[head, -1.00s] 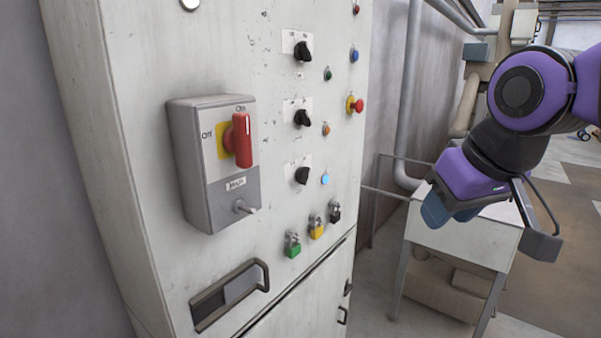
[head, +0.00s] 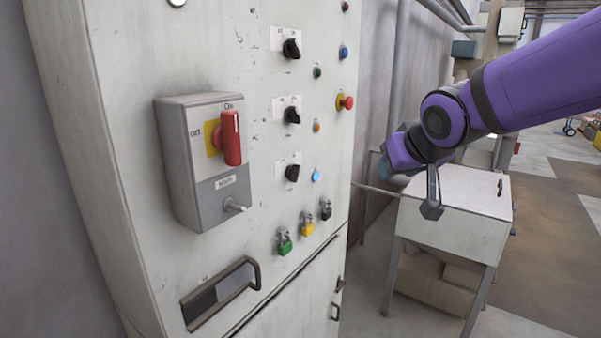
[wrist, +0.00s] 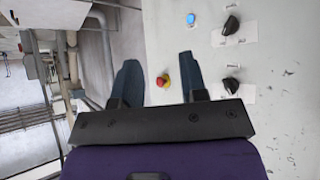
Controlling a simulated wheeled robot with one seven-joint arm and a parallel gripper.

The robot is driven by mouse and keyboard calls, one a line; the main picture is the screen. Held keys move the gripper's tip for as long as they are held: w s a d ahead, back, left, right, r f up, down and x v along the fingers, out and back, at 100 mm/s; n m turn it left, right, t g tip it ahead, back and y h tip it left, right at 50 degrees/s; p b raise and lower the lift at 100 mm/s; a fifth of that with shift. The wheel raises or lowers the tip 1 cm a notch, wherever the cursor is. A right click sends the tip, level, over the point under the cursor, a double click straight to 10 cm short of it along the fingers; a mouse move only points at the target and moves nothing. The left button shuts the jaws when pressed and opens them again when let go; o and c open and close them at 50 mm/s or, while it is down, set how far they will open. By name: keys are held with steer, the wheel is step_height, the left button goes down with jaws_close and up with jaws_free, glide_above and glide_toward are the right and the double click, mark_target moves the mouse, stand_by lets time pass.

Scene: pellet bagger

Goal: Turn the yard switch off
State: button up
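The panel carries a column of three black rotary knobs with white label plates: upper (head: 292,48), middle (head: 292,115) and lower (head: 292,173). Their lettering is too small to read, so I cannot tell which is the yard switch. A lit blue lamp (head: 316,176) is beside the lower knob. Two knobs (wrist: 231,26) (wrist: 231,86) show in the wrist view, right of my fingers. My gripper (head: 388,167) is right of the panel in the head view, apart from it, its fingers mostly hidden. In the wrist view my gripper (wrist: 158,78) is open and empty.
A grey box with a red handle (head: 231,138) pointing at On is left of the knobs. A red mushroom button (head: 347,102) is to their right; it also shows between my fingers (wrist: 163,80). Padlocks (head: 307,226) hang below. A white-topped table (head: 455,195) stands right.

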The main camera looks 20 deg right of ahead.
steer(key=w+f+t+y, duration=0.2)
steer(key=w+f+t, duration=0.15)
steer(key=w, duration=0.75)
steer(key=n+t+y, duration=0.2)
steer(key=y, duration=0.8)
glide_toward(299, 171)
steer(key=x, duration=0.9)
steer(key=shift+w+a, duration=0.1)
steer(key=shift+w, duration=0.15)
jaws_close()
